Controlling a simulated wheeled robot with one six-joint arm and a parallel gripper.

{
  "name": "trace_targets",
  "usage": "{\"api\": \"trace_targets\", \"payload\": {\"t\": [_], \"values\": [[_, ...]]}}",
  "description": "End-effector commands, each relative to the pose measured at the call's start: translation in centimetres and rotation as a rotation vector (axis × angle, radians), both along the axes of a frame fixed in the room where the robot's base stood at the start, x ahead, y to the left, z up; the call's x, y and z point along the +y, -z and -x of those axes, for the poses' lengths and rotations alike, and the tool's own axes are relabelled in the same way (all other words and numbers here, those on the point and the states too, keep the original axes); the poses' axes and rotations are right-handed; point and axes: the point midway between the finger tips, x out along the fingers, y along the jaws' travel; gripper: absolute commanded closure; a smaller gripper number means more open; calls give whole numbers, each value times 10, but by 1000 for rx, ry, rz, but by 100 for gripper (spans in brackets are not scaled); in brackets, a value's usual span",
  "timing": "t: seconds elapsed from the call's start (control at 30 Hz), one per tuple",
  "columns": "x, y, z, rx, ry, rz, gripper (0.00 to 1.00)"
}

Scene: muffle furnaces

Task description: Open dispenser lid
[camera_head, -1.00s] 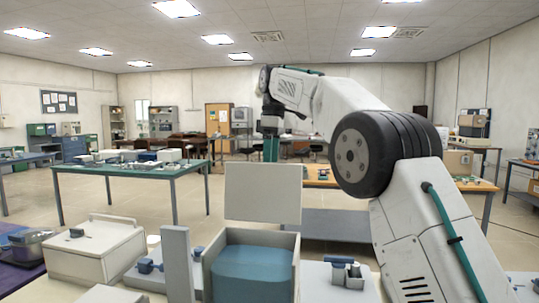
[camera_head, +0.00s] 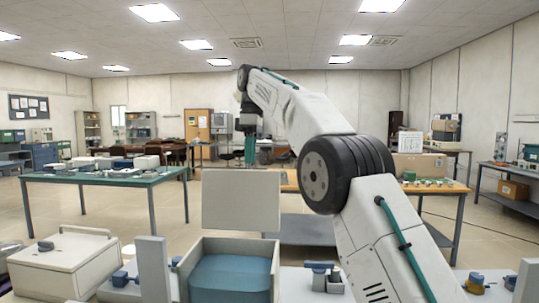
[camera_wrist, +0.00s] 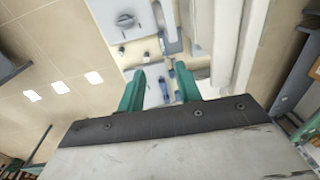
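In the head view a pale open-topped box (camera_head: 273,285) stands at the front, with blue contents (camera_head: 230,280) inside. A flat pale panel (camera_head: 241,201) stands upright behind it, resembling a raised lid. A closed off-white box (camera_head: 60,266) with a bar handle and a small grey knob is at the left. I cannot tell for certain which is the dispenser. My gripper (camera_head: 250,152) is high beyond the panel, apart from these things. In the wrist view my gripper (camera_wrist: 160,88) has its green fingers apart, with nothing between them touching.
A grey post (camera_head: 154,268) stands between the two boxes. Small blue fittings (camera_head: 122,278) lie nearby, and more parts (camera_head: 326,278) lie to the right. A green-topped table (camera_head: 105,174) is farther left, and a wooden-topped table (camera_head: 440,187) is behind my arm. Open floor lies between.

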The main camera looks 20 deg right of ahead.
Motion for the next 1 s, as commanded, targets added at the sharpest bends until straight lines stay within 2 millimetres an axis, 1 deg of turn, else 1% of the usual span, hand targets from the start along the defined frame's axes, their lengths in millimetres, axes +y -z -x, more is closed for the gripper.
{"api": "trace_targets", "payload": {"t": [0.07, 0.27, 0.47, 0.67, 1.0], "values": [[0, -4, 3, 0, 0, 0, 65], [-1, -5, 15, 1, 0, 0, 65], [-2, -6, 31, 0, 0, 0, 65], [-4, -10, 62, 0, -1, 0, 65], [-9, -15, 126, -1, -1, -1, 65]]}}
